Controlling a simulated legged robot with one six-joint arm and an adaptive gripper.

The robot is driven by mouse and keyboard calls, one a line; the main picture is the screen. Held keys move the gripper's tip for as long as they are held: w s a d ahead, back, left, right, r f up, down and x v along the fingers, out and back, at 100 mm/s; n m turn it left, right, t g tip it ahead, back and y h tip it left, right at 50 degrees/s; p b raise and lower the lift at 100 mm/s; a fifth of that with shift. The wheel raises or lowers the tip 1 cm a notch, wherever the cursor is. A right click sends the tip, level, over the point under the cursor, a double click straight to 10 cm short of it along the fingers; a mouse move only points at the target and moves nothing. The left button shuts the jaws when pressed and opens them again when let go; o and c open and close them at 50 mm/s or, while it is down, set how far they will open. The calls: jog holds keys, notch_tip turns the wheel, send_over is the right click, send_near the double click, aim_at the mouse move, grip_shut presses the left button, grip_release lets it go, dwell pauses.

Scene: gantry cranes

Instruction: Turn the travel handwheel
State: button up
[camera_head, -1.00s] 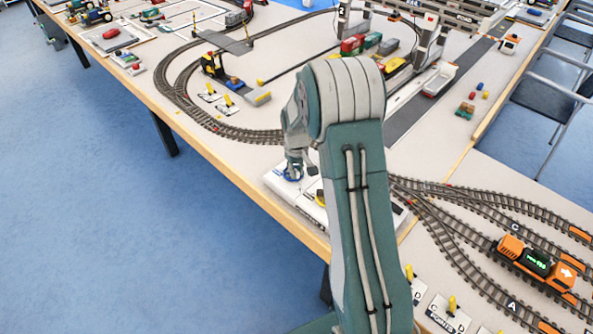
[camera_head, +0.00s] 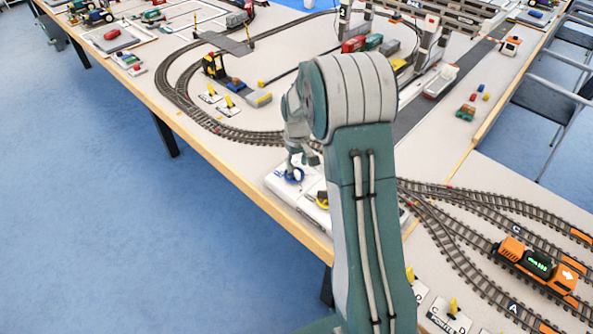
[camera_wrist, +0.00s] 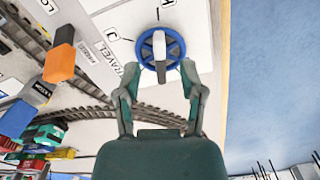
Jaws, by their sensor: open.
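The travel handwheel is a blue spoked wheel (camera_head: 294,174) on a white control panel (camera_head: 280,188) near the table edge. In the wrist view, the wheel (camera_wrist: 144,49) lies just ahead of my gripper (camera_wrist: 159,70), beside the printed word TRAVEL. A pale bar crosses the wheel's middle. My gripper is open, with one finger at the wheel's left and one at its right. The fingertips overlap its lower rim in the picture; I cannot tell if they touch. In the head view, my gripper (camera_head: 298,166) is over the wheel, partly hiding it.
A yellow control (camera_head: 322,200) sits on the panel to the right of the wheel, partly behind my arm. Model track (camera_head: 225,130) curves behind the panel. An orange locomotive (camera_head: 537,264) stands on tracks at right. Blue floor lies beyond the front edge.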

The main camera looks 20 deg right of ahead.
aim_at(297, 172)
notch_tip(297, 172, up, 8)
jog(key=shift+f, duration=0.15)
dwell(0.5)
